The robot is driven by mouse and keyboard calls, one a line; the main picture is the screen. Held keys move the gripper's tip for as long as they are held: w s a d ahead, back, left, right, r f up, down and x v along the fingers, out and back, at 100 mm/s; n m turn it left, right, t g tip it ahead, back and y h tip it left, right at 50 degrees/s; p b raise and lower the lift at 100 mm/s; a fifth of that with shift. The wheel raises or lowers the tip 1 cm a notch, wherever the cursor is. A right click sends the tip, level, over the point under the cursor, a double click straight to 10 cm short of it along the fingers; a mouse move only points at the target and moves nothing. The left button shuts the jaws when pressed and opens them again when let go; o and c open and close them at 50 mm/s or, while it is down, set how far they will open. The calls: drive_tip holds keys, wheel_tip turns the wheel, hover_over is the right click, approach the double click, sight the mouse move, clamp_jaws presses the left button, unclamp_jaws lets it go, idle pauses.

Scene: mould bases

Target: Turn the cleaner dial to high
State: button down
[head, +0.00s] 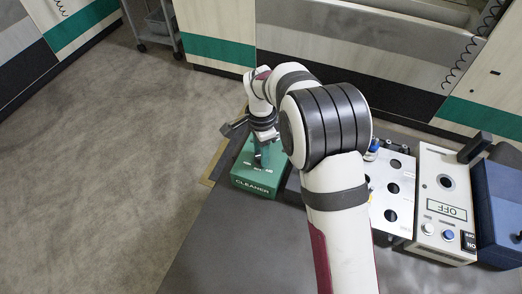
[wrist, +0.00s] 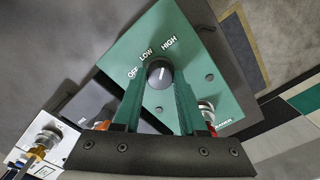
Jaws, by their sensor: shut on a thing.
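The cleaner box (head: 243,180) is green, stands left of my arm in the head view and has white CLEANER lettering on its front. In the wrist view, the green panel (wrist: 190,45) carries the labels OFF, LOW and HIGH. The black round dial (wrist: 160,70) sits below the labels. Its white mark points nearly straight up in the picture, roughly toward HIGH; the exact setting is hard to tell. My gripper (wrist: 160,80) is shut on the dial, one finger on each side. In the head view my gripper (head: 261,158) is over the box and hides most of the dial.
Right of my arm are a silver panel with holes (head: 395,215), a cream OFF/ON box (head: 445,185) and a blue box (head: 500,205). The dark tabletop (head: 230,245) in front of the cleaner box is clear. Cabinets (head: 220,25) stand beyond the table.

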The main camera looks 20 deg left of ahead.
drive_tip(key=shift+m, duration=0.6)
drive_tip(key=shift+c, duration=2.3)
unclamp_jaws()
drive_tip(key=shift+r, duration=0.1)
wheel_tip(320, 180, up, 16)
drive_tip(key=shift+f, duration=0.2)
